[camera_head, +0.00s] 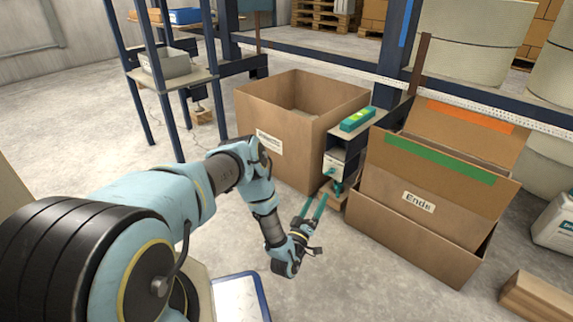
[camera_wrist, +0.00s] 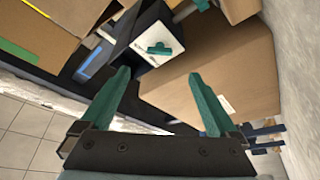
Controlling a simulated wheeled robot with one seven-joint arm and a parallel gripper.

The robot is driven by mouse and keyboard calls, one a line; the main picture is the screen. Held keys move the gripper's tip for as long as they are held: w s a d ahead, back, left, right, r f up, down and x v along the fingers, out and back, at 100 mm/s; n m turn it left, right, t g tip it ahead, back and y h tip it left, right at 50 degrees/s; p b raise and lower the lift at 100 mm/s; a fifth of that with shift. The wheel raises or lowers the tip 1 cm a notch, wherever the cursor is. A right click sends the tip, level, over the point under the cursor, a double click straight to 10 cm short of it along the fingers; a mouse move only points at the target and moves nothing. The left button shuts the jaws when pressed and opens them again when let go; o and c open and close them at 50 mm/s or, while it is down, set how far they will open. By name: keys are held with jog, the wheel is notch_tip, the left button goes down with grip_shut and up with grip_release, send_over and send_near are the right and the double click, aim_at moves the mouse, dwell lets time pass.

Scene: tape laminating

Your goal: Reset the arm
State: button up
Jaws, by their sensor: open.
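My arm reaches from the lower left in the head view, with my gripper (camera_head: 316,206) low in front of the boxes. Its two teal fingers are apart and nothing is between them. In the wrist view my gripper (camera_wrist: 162,95) is also open and empty, with a white-faced dark unit (camera_wrist: 150,42) beyond the fingertips. That dark unit (camera_head: 340,160) stands between two cardboard boxes in the head view and has a teal handle on its front. A teal and green item (camera_head: 357,119) lies on top of it.
An open cardboard box (camera_head: 290,160) stands left of the unit. A box labelled "Ends" (camera_head: 418,215) with green and orange strips stands to the right. A blue-framed rack (camera_head: 170,75) is at the back left. Bare concrete floor (camera_head: 370,290) lies in front.

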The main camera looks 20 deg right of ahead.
jog(key=shift+w+r, duration=0.1)
jog(key=w+a+r+m+g+y+p, duration=0.1)
jog(key=w+r+m+g+y+p, duration=0.25)
jog(key=w+r, duration=0.8)
jog(key=w+a+r+g+y+p, duration=0.1)
jog(key=w+a+r+g+y, duration=0.15)
jog(key=a+r+y, duration=0.7)
jog(key=s+a+r+g+p, duration=0.1)
jog(key=s+a+r+g, duration=0.1)
jog(key=s+a+r, duration=0.55)
jog(key=s+a+r+g+p, duration=0.15)
jog(key=a+r, duration=0.35)
jog(key=a, duration=0.5)
jog(key=s+a+r+n+g+y+p, duration=0.1)
jog(key=s+a+r+g, duration=0.1)
jog(key=s+a+r, duration=0.45)
jog(key=s+a+r+n+g+y, duration=0.1)
jog(key=s+a+g, duration=0.15)
jog(key=s, duration=0.75)
notch_tip(320, 180, up, 38)
jog(key=p, duration=3.8)
jog(key=shift+t, duration=0.3)
jog(key=shift+a+f, duration=0.1)
